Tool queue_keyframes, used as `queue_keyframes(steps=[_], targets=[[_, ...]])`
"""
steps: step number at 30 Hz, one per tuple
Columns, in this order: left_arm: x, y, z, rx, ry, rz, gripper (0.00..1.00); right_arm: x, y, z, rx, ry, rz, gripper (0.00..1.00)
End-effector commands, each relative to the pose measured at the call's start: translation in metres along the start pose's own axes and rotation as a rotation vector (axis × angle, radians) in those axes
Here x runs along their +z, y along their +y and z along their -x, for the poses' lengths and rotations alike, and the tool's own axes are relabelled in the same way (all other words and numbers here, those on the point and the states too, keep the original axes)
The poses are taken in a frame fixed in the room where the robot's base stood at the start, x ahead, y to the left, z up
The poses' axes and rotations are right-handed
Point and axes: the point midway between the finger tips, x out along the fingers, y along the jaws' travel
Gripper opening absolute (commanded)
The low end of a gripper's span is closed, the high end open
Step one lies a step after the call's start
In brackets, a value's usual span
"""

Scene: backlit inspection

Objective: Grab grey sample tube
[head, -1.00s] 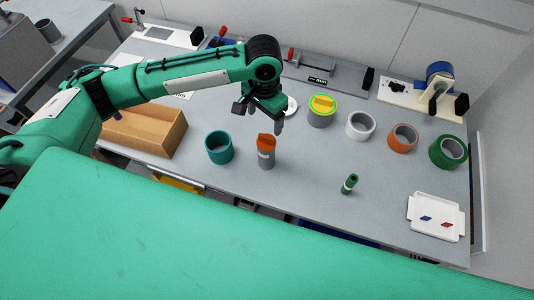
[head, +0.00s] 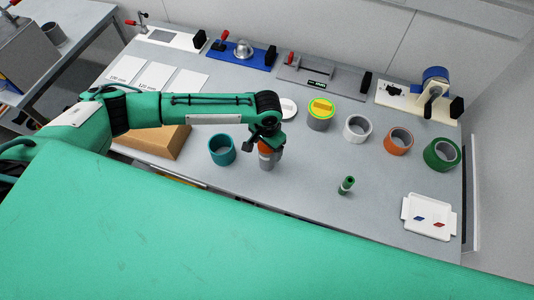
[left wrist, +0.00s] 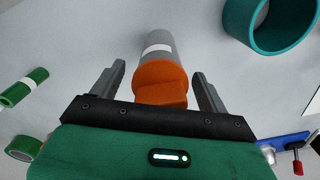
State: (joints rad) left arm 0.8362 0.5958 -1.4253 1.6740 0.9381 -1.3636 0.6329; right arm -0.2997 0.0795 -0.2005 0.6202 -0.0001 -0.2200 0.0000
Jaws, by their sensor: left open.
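The grey sample tube (head: 268,161) has an orange cap and a white band. It stands on the grey table, right of a teal ring-shaped cup. In the left wrist view the tube (left wrist: 158,44) shows with its orange cap toward me, between the two fingers. My left gripper (left wrist: 160,82) is open, with one finger on each side of the cap and a visible gap on both sides. My right gripper does not show.
The teal cup (head: 222,149) stands close left of the tube. A cardboard box (head: 155,142) lies farther left, partly under my arm. A green tube (head: 346,185) and a white tray (head: 430,217) are to the right. Grey, white, orange and green cylinders stand behind.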

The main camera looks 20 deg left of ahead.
Motion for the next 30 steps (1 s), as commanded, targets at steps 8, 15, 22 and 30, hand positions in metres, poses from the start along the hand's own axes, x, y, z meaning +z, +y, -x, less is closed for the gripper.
queue_keyframes(steps=[8,15,22,30], targets=[[0.0,0.0003,-0.0056,0.0,0.001,-0.002,0.77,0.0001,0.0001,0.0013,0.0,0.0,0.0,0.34],[-0.0001,0.0001,-0.0053,0.0,0.001,-0.001,0.34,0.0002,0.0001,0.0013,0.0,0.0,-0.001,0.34],[-0.0002,0.0001,-0.0049,0.0,0.001,-0.001,0.16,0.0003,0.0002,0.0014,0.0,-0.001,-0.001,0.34],[-0.0007,-0.0002,0.0001,0.0,0.002,0.0,0.16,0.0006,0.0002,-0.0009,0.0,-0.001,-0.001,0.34]])
